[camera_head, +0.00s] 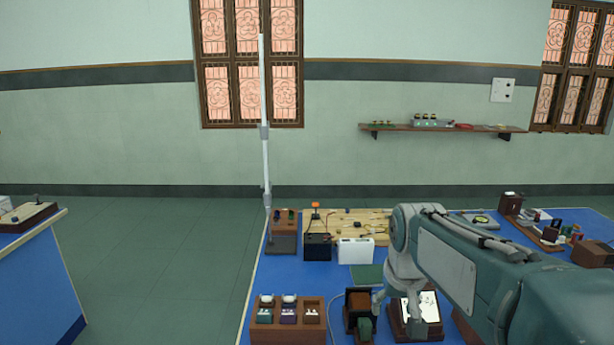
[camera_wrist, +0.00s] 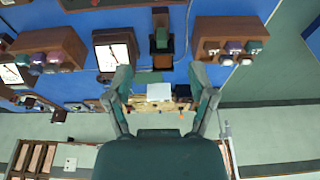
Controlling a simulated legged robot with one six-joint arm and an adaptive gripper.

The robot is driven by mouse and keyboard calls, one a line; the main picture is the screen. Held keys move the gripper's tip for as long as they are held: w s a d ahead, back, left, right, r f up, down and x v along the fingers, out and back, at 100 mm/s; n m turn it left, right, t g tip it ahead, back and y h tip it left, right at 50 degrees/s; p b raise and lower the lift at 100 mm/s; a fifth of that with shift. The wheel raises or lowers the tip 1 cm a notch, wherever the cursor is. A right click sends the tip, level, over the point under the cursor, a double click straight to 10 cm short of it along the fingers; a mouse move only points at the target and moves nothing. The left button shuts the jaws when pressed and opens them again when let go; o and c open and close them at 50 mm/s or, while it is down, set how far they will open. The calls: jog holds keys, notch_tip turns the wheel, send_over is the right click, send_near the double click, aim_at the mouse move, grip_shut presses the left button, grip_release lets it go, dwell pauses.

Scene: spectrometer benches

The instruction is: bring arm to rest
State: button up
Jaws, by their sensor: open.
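My gripper (camera_head: 397,316) hangs below the bent arm over the blue bench (camera_head: 262,290), in front of a meter with a white dial (camera_head: 428,309) that it partly overlaps. In the wrist view, which is upside down, the two fingers of my gripper (camera_wrist: 163,95) are spread wide. Nothing is held between them. The dial meter (camera_wrist: 114,56) and a brown block with a green part (camera_wrist: 161,40) show beyond the fingertips. I cannot tell the exact height of the fingers above the bench.
A brown rack with several jars (camera_head: 288,334) stands at the front left of the bench. A white box (camera_head: 355,251), a black box (camera_head: 317,247) and a wooden board (camera_head: 348,220) lie behind. A tall white pole (camera_head: 264,120) rises at the left. Floor (camera_head: 160,260) is clear between benches.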

jog(key=s+f+t, duration=0.2)
jog(key=s, duration=1.6)
jog(key=shift+s+t, duration=0.4)
jog(key=shift+w, duration=0.1)
dwell(0.5)
